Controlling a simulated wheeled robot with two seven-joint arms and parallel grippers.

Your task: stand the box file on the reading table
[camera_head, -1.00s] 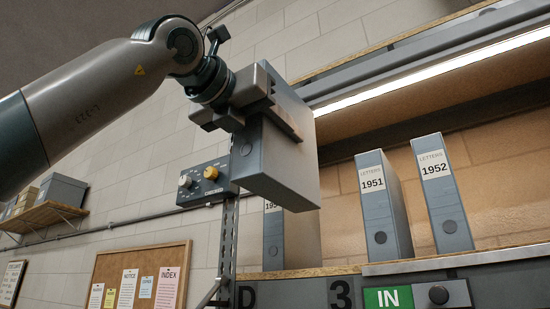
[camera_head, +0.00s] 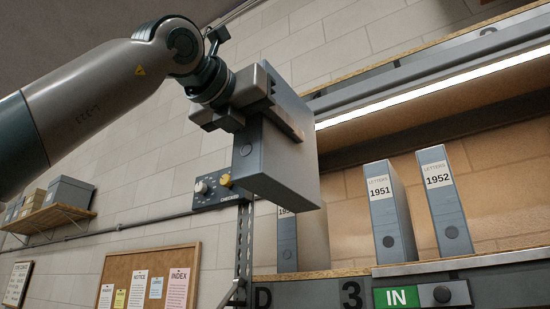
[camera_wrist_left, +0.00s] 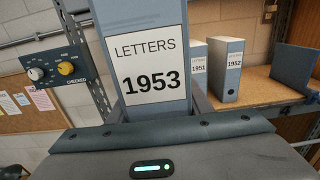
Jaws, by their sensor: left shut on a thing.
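My left gripper (camera_head: 250,108) is shut on a blue-grey box file (camera_head: 280,150) and holds it in the air in front of the shelf, near the shelf's left upright. In the left wrist view the held box file (camera_wrist_left: 150,75) shows a white label reading LETTERS 1953. In the head view its label is not visible, and it partly covers a box file behind it. The reading table is not in view. My right gripper is not in view.
Box files 1951 (camera_head: 389,214) and 1952 (camera_head: 445,203) stand on the lit shelf, with another box file (camera_head: 300,240) at its left. A control panel with knobs (camera_head: 217,187) is beside the upright. A notice board (camera_head: 125,268) hangs at lower left.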

